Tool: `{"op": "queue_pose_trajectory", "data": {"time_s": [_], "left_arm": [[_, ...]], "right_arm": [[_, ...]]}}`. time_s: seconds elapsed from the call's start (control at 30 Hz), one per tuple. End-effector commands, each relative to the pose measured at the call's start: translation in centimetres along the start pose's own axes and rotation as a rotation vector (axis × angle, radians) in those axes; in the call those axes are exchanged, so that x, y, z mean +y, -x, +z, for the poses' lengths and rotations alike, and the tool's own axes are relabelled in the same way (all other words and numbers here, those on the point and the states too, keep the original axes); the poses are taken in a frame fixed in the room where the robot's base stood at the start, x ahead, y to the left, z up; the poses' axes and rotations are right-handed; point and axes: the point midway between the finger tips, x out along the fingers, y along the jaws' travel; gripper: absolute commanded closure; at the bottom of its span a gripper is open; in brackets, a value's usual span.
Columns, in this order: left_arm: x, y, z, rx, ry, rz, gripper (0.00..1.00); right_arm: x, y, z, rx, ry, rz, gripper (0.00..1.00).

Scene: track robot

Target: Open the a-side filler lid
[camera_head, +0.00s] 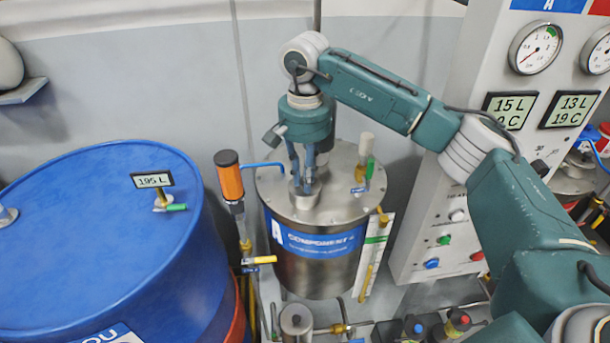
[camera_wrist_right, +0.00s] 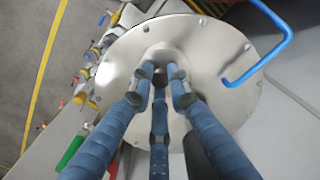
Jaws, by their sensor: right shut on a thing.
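The A-side tank (camera_head: 318,262), a steel drum with a blue "COMPONENT A" label, stands in the middle of the head view. Its round steel top (camera_head: 340,207) carries a small filler lid (camera_head: 304,198) near the centre. My right gripper (camera_head: 304,186) points straight down from above and is shut on the filler lid. In the right wrist view the blue fingers of the gripper (camera_wrist_right: 160,75) close around the lid's middle, and the steel top (camera_wrist_right: 218,57) spreads around them. The fingers hide most of the lid. My left gripper is not in view.
A large blue drum (camera_head: 85,235) with a "195 L" display stands at left. An orange cylinder (camera_head: 229,182) and blue pipe (camera_head: 262,165) flank the tank. A grey panel (camera_head: 425,225) with gauges stands at right. Valves and fittings (camera_head: 366,172) rise from the tank top's right side.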

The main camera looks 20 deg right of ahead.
Motion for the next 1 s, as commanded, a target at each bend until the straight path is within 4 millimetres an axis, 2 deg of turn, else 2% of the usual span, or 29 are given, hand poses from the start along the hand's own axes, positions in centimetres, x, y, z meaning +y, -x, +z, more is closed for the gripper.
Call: {"op": "queue_pose_trajectory", "data": {"time_s": [0.17,0.53,1.0], "left_arm": [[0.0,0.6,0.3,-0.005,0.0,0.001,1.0],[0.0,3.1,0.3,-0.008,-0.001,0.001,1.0],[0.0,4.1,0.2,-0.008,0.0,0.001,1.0]], "right_arm": [[-0.1,0.4,-0.2,-0.021,-0.001,0.009,1.0],[-0.6,1.3,-1.1,-0.198,-0.002,0.083,1.0],[-0.8,1.7,-1.8,-0.333,0.0,0.136,1.0]]}}
